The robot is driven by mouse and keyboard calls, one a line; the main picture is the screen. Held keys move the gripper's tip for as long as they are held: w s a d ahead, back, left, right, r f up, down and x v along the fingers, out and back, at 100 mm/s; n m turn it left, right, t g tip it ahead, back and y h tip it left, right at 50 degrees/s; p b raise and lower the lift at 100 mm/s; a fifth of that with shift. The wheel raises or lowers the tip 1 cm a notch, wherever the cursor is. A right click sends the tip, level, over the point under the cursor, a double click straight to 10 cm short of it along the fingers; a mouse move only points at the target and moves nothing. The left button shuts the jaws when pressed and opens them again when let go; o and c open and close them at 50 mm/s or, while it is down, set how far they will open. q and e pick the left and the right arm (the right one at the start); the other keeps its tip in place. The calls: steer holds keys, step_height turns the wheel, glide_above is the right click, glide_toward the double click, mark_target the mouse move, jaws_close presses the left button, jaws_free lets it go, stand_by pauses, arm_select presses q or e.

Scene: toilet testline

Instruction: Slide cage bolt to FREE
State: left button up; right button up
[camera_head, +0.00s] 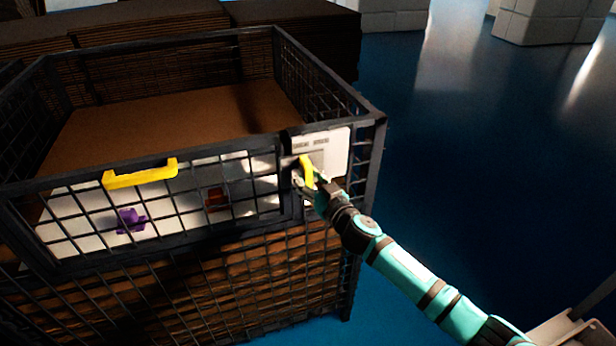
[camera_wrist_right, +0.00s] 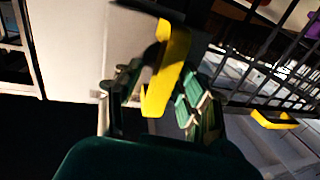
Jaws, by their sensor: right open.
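The cage bolt's yellow handle (camera_head: 307,170) stands out from a pale plate (camera_head: 334,150) on the cage's front right corner. The plate carries two small dark labels, too small to read. My right gripper (camera_head: 307,185) is at the handle. In the right wrist view, the yellow handle (camera_wrist_right: 168,68) stands between the two spread fingers (camera_wrist_right: 155,105) of the open gripper. A gap shows on the right side; contact on the left side cannot be told. The bolt bar itself is mostly hidden. My left gripper is not in view.
The dark mesh cage (camera_head: 374,190) has a front panel with a yellow pull handle (camera_head: 140,173). A purple item (camera_head: 131,220) and a reddish-brown item (camera_head: 216,199) show behind the mesh. Blue floor (camera_head: 470,170) lies clear to the right. Brown stacks (camera_head: 300,30) stand behind.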

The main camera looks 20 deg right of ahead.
jaws_close()
steer(key=shift+w+a+f, duration=0.1)
steer(key=shift+a+f, duration=0.05)
steer(key=shift+f, duration=0.05)
stand_by(0.6)
